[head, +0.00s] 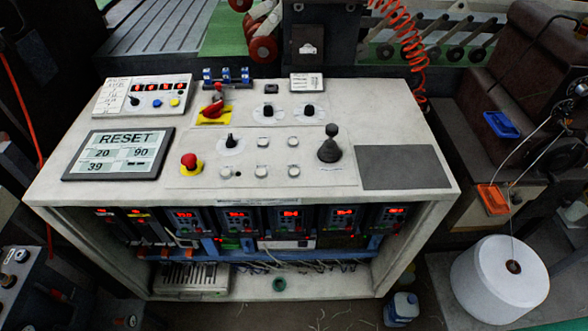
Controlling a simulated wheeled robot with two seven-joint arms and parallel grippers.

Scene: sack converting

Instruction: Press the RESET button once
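A white control console (400,107) stands in front of me. On its left, a grey display (118,153) reads RESET, with 20, 90 and 39 below. Behind it, a small panel (143,94) has red digits, a black knob, a yellow button (174,102) and a blue button (157,103). A red mushroom button (189,161) sits on a yellow base. Several small white round buttons (262,142) lie right of it. Labels near the buttons are too small to read, so I cannot tell which is RESET. Neither of my grippers is in view.
A black joystick (330,146) stands upright on the console, beside a dark grey pad (404,167). A white thread cone (499,281) stands at the lower right. The air above the console is clear.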

